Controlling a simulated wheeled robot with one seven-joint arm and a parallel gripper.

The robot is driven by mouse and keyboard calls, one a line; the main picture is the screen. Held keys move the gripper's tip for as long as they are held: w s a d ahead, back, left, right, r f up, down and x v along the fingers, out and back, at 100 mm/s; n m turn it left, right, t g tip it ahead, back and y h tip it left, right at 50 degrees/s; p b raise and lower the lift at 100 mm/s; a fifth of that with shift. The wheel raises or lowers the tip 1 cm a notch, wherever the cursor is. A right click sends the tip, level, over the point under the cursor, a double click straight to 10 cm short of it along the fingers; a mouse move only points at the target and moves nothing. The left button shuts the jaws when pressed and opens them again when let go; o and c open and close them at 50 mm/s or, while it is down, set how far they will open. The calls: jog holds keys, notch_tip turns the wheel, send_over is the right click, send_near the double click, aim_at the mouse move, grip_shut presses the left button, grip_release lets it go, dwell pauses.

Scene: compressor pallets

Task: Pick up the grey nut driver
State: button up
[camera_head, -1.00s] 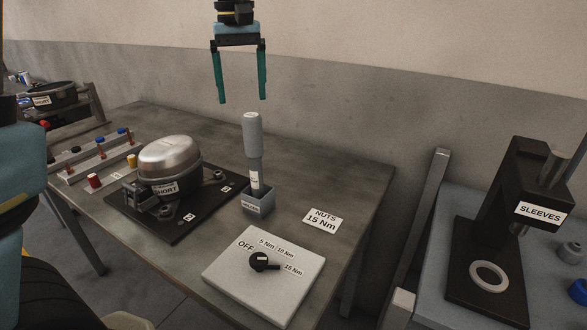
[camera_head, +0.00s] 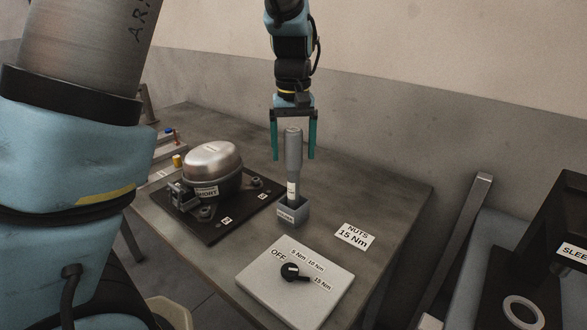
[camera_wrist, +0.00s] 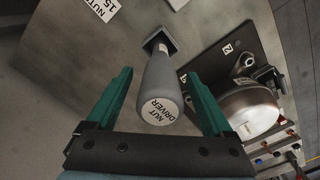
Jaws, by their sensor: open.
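The grey nut driver (camera_head: 293,160) stands upright in a small grey holder (camera_head: 293,212) on the table. In the wrist view the top of the nut driver (camera_wrist: 160,110) is labelled "NUT DRIVER" and points toward the camera. My gripper (camera_head: 293,158) points down with its two green fingers apart. In the head view the fingers appear on either side of the nut driver's upper handle. In the wrist view my gripper (camera_wrist: 165,95) also shows one finger on each side of the handle, with gaps and no visible contact. Nothing is held.
A compressor (camera_head: 212,165) sits on a black plate (camera_head: 215,232) left of the holder. A torque dial box (camera_head: 295,290) is in front, beside a "NUTS 15 Nm" card (camera_head: 355,237). A black "SLEEVES" stand (camera_head: 540,230) is at right.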

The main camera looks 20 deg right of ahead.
jog(key=shift+f, duration=0.1)
jog(key=shift+c, duration=0.3)
grip_shut()
dwell(0.4)
